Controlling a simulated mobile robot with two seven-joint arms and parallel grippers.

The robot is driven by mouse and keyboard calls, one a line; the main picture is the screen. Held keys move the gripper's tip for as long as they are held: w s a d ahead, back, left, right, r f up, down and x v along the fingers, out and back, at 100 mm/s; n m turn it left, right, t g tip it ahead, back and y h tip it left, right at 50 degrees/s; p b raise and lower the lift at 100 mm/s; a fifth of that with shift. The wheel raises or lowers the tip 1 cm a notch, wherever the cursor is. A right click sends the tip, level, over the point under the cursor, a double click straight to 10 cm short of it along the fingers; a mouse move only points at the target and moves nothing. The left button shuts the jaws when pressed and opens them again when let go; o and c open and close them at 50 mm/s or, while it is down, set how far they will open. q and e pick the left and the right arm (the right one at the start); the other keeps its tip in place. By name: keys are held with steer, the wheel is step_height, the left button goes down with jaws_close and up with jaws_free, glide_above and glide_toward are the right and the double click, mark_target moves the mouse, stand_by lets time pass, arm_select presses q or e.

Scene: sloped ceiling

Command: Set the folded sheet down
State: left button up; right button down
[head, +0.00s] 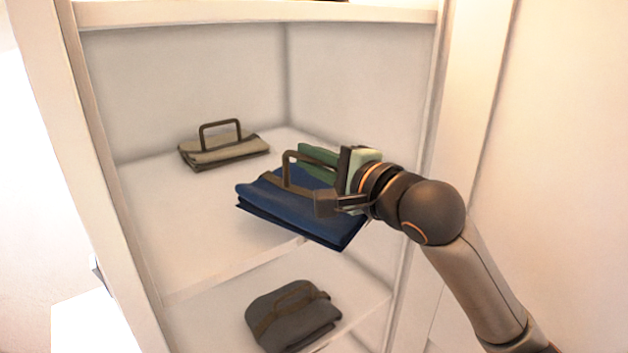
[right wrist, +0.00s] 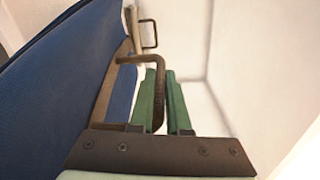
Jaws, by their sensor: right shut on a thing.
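The folded sheet (head: 290,207) is dark blue with a brown strap and a stiff brown handle. It is at the front of the middle shelf (head: 190,245), sticking out past the front edge. Whether its underside touches the shelf is hard to tell. My right gripper (head: 318,160), with green fingers, reaches in from the right and is shut at the sheet's handle. In the right wrist view the blue sheet (right wrist: 55,85) fills the left side, and its handle (right wrist: 158,75) passes by the green fingers (right wrist: 163,100). The exact grip is partly hidden. My left gripper is not in view.
A beige folded bundle with a handle (head: 224,150) lies at the back left of the same shelf. A dark grey bundle (head: 293,315) lies on the shelf below. The left panel (head: 95,150) and right panel of the unit flank the opening. The shelf's front left is clear.

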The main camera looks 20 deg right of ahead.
mark_target(314, 181)
steer(key=f, duration=0.3)
steer(key=shift+w+d+f, duration=0.15)
steer(key=shift+d+f, duration=0.1)
steer(key=shift+d, duration=0.15)
steer(key=shift+a+f, duration=0.1)
steer(key=shift+f, duration=0.05)
steer(key=shift+f, duration=0.15)
steer(key=c, duration=0.9)
jaws_free()
